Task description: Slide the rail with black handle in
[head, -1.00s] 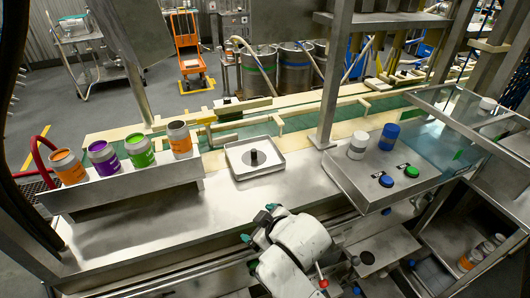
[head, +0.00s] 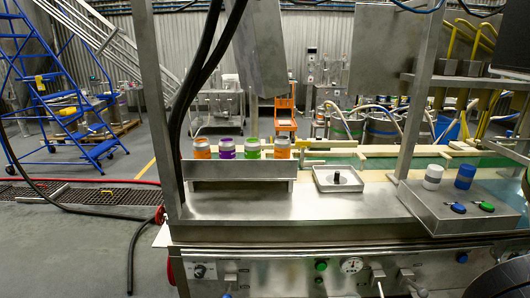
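A black upright knob (head: 336,177) stands in the middle of a shallow square steel tray (head: 322,186) on the bench top. I cannot tell whether this knob is the rail's black handle. No other rail with a black handle can be made out clearly. My gripper's fingers do not show. A grey rounded shape at the lower right edge may be part of my arm, but it is cut off by the frame.
Several colored cans stand behind a steel ledge (head: 238,170) at the left of the steel bench (head: 290,208). The front panel (head: 260,268) carries knobs, a gauge and levers. Open floor lies left.

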